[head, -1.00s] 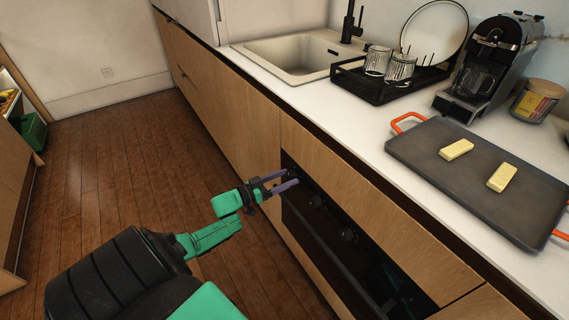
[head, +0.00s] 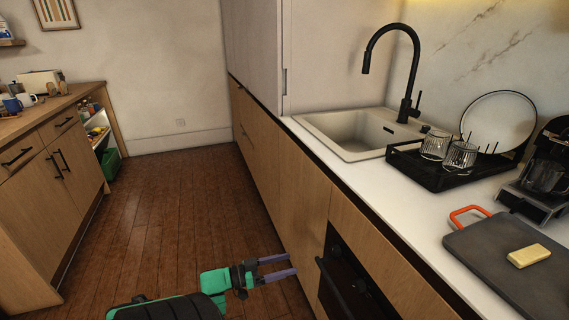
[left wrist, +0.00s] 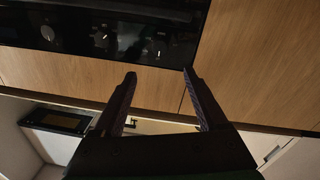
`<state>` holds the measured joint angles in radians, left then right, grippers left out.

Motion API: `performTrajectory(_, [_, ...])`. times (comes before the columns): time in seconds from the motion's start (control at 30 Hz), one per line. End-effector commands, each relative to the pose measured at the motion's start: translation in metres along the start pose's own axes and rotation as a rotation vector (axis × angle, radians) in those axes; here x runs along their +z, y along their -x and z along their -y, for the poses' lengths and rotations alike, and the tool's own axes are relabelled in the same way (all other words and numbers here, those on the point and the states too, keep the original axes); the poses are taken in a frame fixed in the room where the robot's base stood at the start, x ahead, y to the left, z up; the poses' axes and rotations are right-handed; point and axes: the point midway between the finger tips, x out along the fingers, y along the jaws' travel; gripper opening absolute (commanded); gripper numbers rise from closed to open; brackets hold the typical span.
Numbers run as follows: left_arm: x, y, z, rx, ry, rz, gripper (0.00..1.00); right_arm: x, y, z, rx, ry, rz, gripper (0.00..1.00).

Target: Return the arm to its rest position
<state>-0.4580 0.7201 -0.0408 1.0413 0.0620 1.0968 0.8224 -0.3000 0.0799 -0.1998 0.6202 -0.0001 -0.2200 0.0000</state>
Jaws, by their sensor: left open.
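My left gripper (head: 277,267) is at the bottom middle of the head view, with its green and black arm coming in from the lower left. Its two purple-grey fingers are apart with nothing between them. They point right, toward the front of the wood counter, beside the black oven (head: 350,280). In the left wrist view the open fingers (left wrist: 158,98) show against the wood cabinet fronts, with the oven's knobs (left wrist: 100,35) at the top. I cannot tell whether the fingertips touch anything. My right gripper is not in view.
The white counter (head: 400,205) bears a sink (head: 345,150), a black dish rack (head: 440,175) with glasses and a plate, and a grey tray (head: 500,255) with a yellow block (head: 528,255). A wood cabinet (head: 50,185) stands at left. The wooden floor (head: 185,210) between is clear.

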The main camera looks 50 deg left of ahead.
Motion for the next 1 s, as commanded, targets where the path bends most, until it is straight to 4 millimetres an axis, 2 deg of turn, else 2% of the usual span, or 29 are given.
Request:
performTrajectory(0.47, [0.001,0.0,0.0,-0.004,0.0,0.002,0.76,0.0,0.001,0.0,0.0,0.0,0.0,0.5])
performTrajectory(0.57, [0.019,0.004,0.005,-0.076,-0.01,0.054,0.76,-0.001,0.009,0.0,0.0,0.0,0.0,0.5])
performTrajectory(0.67, [0.074,0.022,0.011,-0.247,-0.039,0.224,0.76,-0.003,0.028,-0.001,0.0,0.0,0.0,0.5])
performTrajectory(0.7, [0.106,0.035,0.008,-0.32,-0.052,0.33,0.76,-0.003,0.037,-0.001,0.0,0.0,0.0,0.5])
performTrajectory(0.77, [0.157,0.057,-0.005,-0.405,-0.069,0.513,0.76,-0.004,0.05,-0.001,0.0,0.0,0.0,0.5])
performTrajectory(0.8, [0.188,0.073,-0.02,-0.439,-0.078,0.64,0.76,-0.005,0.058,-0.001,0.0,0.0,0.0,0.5])
performTrajectory(0.87, [0.231,0.099,-0.049,-0.46,-0.087,0.832,0.76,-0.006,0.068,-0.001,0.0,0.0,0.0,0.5])
performTrajectory(0.9, [0.255,0.116,-0.072,-0.454,-0.091,0.959,0.76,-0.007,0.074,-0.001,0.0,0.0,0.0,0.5])
performTrajectory(1.0, [0.298,0.151,-0.132,-0.395,-0.099,1.224,0.76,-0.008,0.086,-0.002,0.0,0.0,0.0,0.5])
